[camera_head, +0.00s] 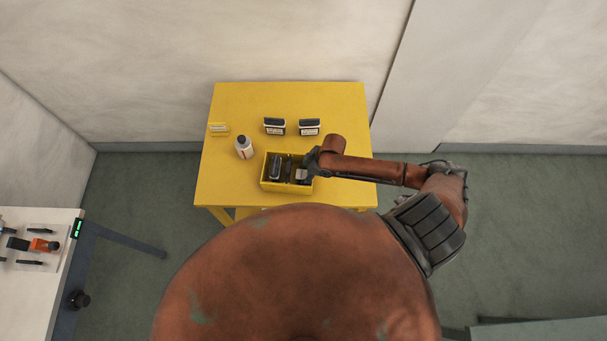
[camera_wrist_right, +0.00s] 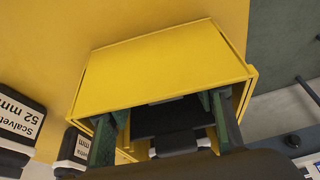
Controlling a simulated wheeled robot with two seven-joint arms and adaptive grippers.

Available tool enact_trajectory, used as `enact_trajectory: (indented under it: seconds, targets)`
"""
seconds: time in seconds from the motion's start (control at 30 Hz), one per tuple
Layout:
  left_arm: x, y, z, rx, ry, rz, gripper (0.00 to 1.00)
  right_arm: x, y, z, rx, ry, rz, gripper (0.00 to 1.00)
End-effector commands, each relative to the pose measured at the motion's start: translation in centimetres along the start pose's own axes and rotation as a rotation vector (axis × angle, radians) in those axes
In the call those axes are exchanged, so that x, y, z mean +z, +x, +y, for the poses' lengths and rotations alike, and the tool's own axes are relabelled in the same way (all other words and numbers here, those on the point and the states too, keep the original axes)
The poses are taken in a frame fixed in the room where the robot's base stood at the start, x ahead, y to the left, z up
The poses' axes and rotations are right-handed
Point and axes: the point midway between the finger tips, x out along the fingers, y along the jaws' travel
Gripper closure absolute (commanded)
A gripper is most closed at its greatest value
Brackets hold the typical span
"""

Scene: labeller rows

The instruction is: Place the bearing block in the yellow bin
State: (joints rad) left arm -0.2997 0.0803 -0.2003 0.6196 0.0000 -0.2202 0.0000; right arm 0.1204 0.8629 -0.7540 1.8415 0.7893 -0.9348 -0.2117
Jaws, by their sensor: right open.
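The yellow bin (camera_head: 286,187) stands near the front edge of a yellow table; its wall (camera_wrist_right: 165,68) fills the middle of the wrist view. My right gripper (camera_head: 303,166) reaches into the bin's right part from the right. Its fingers (camera_wrist_right: 165,108) are open, with a dark block (camera_wrist_right: 170,118) with pale parts between them, inside the bin. I cannot tell whether they touch it. It may be the bearing block. Another dark block (camera_head: 275,166) sits in the bin's left part. My left gripper is not in view.
Two dark blocks with white labels, left (camera_head: 274,127) and right (camera_head: 309,127), stand behind the bin. A white bottle (camera_head: 244,148) stands left of it, near a small yellow labelled item (camera_head: 218,129). The table's (camera_head: 345,105) back right is clear.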

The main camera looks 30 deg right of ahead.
Motion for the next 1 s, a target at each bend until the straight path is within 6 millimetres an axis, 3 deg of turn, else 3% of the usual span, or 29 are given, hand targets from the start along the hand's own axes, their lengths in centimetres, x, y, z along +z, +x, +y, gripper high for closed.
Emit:
enact_trajectory:
  seconds: [0.27,0.7,1.0]
  targets:
    - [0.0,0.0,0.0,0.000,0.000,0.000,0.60,0.0,-1.4,0.1,0.001,-0.001,-0.002,0.50]
    - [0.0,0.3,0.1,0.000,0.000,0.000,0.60,0.0,-10.0,0.1,0.001,-0.002,-0.002,0.50]
    - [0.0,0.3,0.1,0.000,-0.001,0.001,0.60,-0.1,-12.2,0.0,-0.001,0.000,-0.001,0.50]
